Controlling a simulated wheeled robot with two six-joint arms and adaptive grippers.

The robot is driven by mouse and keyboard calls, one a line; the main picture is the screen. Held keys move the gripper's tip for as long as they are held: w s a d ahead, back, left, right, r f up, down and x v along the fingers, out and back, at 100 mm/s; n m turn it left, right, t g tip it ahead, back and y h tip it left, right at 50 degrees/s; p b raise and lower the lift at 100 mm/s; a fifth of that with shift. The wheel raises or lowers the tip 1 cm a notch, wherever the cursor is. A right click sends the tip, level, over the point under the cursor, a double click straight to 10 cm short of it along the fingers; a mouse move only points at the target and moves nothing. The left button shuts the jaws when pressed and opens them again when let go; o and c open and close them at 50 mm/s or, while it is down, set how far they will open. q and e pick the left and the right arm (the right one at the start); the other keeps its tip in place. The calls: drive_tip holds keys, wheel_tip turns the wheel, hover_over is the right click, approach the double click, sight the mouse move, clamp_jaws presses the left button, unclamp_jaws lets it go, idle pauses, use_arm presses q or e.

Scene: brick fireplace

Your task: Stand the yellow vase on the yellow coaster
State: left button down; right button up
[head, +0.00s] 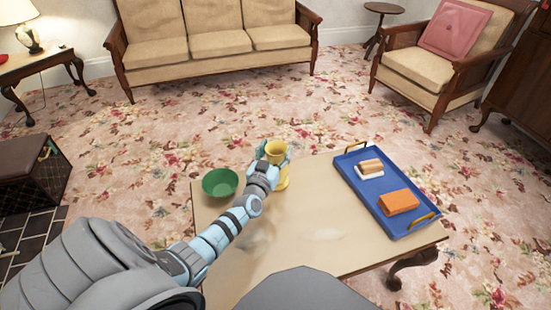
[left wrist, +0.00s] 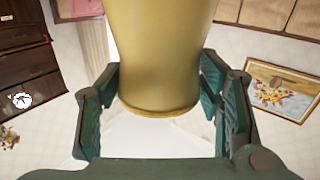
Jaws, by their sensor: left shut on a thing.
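The yellow vase (head: 277,148) is upright over the far edge of the low table, with its open mouth facing up. My left gripper (head: 274,160) is shut on the vase. In the left wrist view the vase (left wrist: 160,60) fills the space between the fingers (left wrist: 162,105). A lighter yellow patch shows just below the gripper in the head view; I cannot tell if it is the vase's lower part or the yellow coaster. Whether the vase touches anything below is hidden. My right gripper is not in view.
A green bowl (head: 220,182) sits left of the vase on the table (head: 310,235). A blue tray (head: 372,190) at the right holds an orange block (head: 398,202) and a tan-and-white item (head: 370,168). The table's middle is clear.

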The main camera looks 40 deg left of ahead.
use_arm(q)
drive_tip(key=shift+w, duration=0.1)
drive_tip(key=shift+f, duration=0.2)
drive_tip(key=shift+c, duration=2.4)
unclamp_jaws()
drive_tip(key=shift+r, duration=0.15)
